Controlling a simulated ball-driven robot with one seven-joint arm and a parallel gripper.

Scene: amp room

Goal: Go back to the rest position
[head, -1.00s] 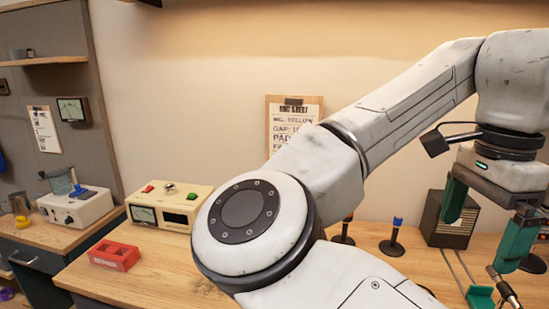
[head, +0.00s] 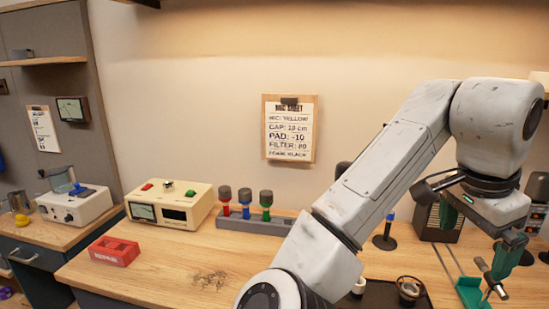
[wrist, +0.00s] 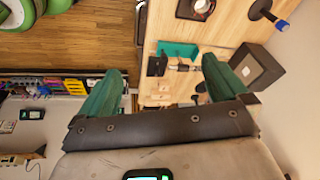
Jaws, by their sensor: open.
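My gripper (head: 482,225) is at the right in the head view, above the right part of the wooden bench (head: 150,262). Its two green fingers are spread and nothing shows between them. In the wrist view my gripper (wrist: 158,88) also appears open, with the bench edge and a teal piece (wrist: 178,50) beyond the fingers. The teal piece also shows below the gripper in the head view (head: 470,292).
A blue-topped stand (head: 385,233) and a dark box (head: 440,219) stand near the gripper. A sheet (head: 290,128) hangs behind.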

